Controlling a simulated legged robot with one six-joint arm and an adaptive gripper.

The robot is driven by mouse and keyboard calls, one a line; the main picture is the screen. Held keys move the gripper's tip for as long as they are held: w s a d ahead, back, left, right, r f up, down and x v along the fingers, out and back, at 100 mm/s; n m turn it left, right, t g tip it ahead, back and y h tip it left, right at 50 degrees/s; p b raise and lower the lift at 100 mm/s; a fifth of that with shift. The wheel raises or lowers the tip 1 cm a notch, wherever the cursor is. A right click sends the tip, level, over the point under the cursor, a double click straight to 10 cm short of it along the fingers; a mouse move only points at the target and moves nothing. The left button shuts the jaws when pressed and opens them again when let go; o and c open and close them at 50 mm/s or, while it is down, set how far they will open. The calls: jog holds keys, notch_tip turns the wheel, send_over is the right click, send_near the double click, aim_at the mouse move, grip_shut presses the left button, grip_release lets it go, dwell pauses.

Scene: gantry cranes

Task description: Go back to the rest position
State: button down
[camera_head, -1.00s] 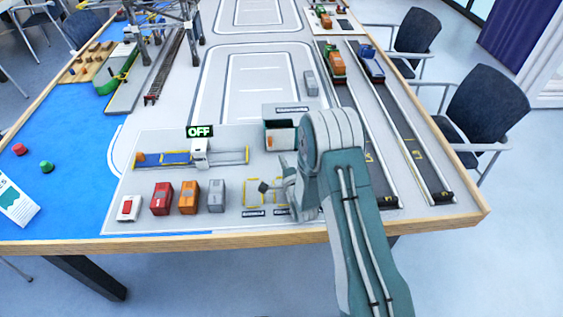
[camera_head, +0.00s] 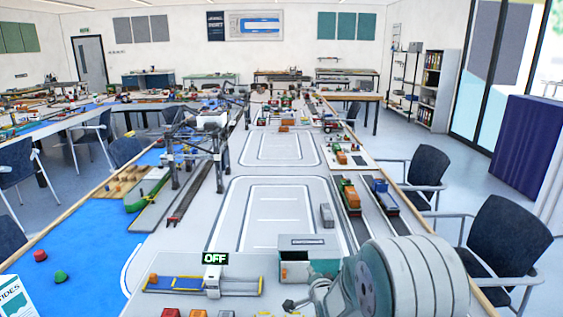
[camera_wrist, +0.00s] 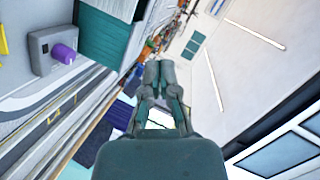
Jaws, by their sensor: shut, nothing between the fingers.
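My gripper (camera_wrist: 159,72) shows in the wrist view with its two fingers together and nothing between them. In the head view my gripper (camera_head: 290,304) is low in the picture, just left of my large grey arm joint, above the near part of the table and partly cut off by the frame and hidden by the arm.
A teal open box (camera_head: 296,272) stands right behind my gripper. Trucks (camera_head: 384,196) stand on lanes at the right. Chairs (camera_head: 505,245) stand beside the table. Gantry cranes (camera_head: 195,145) rise at the left.

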jog(key=s+d+r+n+g+h, duration=0.1)
jog(key=s+d+r+n+g, duration=0.15)
jog(key=s+r, duration=0.45)
jog(key=s+d+r+n+g+h, duration=0.1)
jog(key=s+d+r+n+g, duration=0.15)
jog(key=s+r, duration=0.4)
jog(key=s+r+n+g, duration=0.1)
jog(key=s+n+g, duration=0.1)
jog(key=s, duration=1)
jog(key=s+d+r+n+g, duration=0.1)
jog(key=s+n, duration=0.3)
jog(key=s, duration=0.8)
jog(key=shift+d+r+g, duration=0.3)
jog(key=shift+r+g, duration=0.05)
jog(key=shift+g, duration=0.15)
